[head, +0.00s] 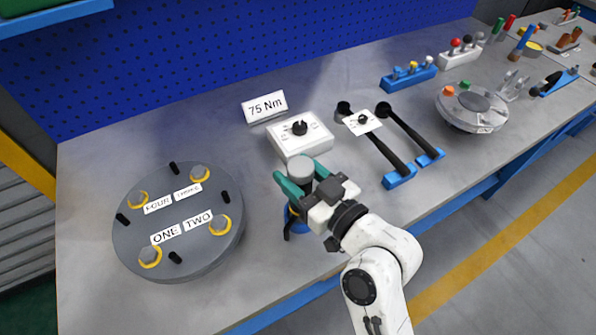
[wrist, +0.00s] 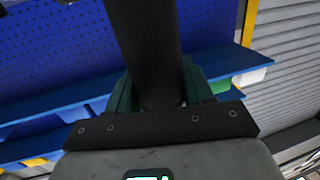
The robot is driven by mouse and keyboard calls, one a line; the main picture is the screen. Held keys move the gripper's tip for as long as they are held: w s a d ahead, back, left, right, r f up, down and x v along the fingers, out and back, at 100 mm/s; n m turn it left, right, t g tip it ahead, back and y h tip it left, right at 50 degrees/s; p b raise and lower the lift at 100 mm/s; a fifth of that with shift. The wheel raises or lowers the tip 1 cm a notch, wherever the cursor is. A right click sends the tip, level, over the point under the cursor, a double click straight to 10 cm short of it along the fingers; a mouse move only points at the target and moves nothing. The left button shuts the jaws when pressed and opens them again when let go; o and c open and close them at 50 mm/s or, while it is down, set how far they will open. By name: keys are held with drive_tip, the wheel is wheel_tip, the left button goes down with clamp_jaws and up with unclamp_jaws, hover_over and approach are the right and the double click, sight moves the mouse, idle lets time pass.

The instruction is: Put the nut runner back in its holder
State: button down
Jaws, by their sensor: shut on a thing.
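The nut runner (head: 299,166), a dark upright tool with a grey round top, stands between the green fingers of my gripper (head: 302,178). My gripper is shut on it. In the wrist view the tool's dark shaft (wrist: 150,50) runs between the fingers (wrist: 155,95). A blue round holder (head: 299,226) is on the bench directly below the tool, partly hidden by my gripper. A little yellow and a black part show by the holder. I cannot tell whether the tool's lower end is inside the holder or just above it.
A grey round flange (head: 180,222) with bolts labelled ONE to FOUR lies to the left. A white dial box (head: 300,135) and a 75 Nm sign (head: 264,107) stand behind. Two black wrenches (head: 392,150) on blue rests lie to the right. A blue pegboard (head: 200,60) backs the bench.

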drive_tip(key=shift+c, duration=1.8)
unclamp_jaws()
drive_tip(key=shift+f, duration=0.15)
drive_tip(key=shift+s+d, duration=0.15)
drive_tip(key=b+v, duration=0.2)
drive_tip(key=v, duration=0.8)
drive_tip(key=shift+d, duration=0.15)
drive_tip(key=s+d+f+m+g+h, duration=0.25)
drive_tip(key=d+f+h, duration=0.2)
drive_tip(key=f, duration=0.35)
drive_tip(key=s+d+f+m+g+h, duration=0.1)
drive_tip(key=s+d+f+g+h, duration=0.15)
drive_tip(key=d+f, duration=0.4)
drive_tip(key=s+d+f+m+g+h, duration=0.3)
drive_tip(key=s+d+f, duration=0.1)
drive_tip(key=s+d, duration=0.2)
drive_tip(key=s+d+f+m+g+h, duration=0.2)
drive_tip(key=s+d+f, duration=0.3)
drive_tip(key=s, duration=0.3)
drive_tip(key=shift+s+d+m+g+h, duration=0.3)
drive_tip(key=shift+d+m+g+h, duration=0.1)
drive_tip(key=shift+m+g, duration=0.2)
